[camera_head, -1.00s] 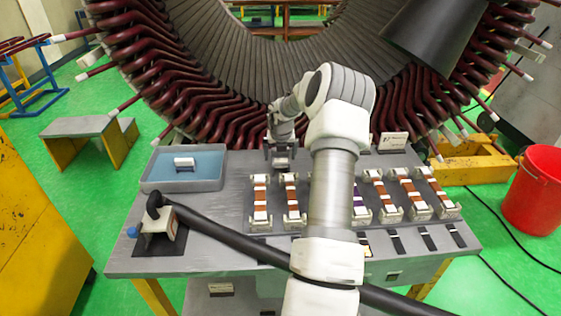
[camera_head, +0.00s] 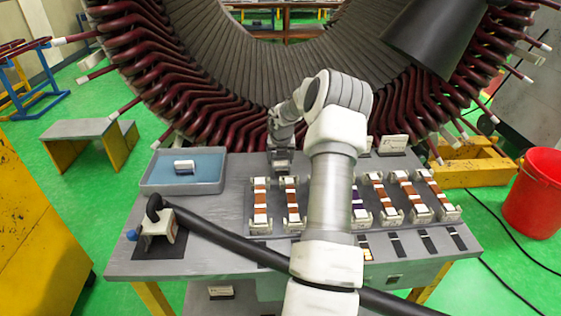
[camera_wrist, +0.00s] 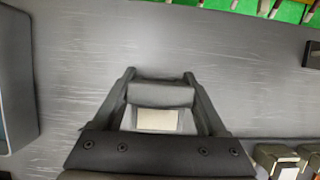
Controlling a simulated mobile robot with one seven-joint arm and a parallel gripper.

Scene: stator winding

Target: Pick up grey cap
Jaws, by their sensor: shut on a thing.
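The grey cap (camera_wrist: 160,94) is a dark grey block between the two fingertips of my gripper (camera_wrist: 160,88) in the wrist view. My gripper is shut on it, with a finger against each end. A cream-coloured face (camera_wrist: 158,120) shows just below the grey block, between the fingers. In the head view my gripper (camera_head: 281,168) is over the back of the grey table (camera_head: 237,165), right of the blue-lined tray. The cap is too small there to make out clearly, and I cannot tell whether it touches the table.
The tray (camera_head: 150,188) holds a small white-and-grey block (camera_head: 184,167). Several coil holders (camera_head: 260,205) stand in rows in front of my gripper. A black hose (camera_head: 225,235) crosses the table front. The large stator (camera_head: 200,90) rises behind. A small sign (camera_head: 393,144) stands at the back right.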

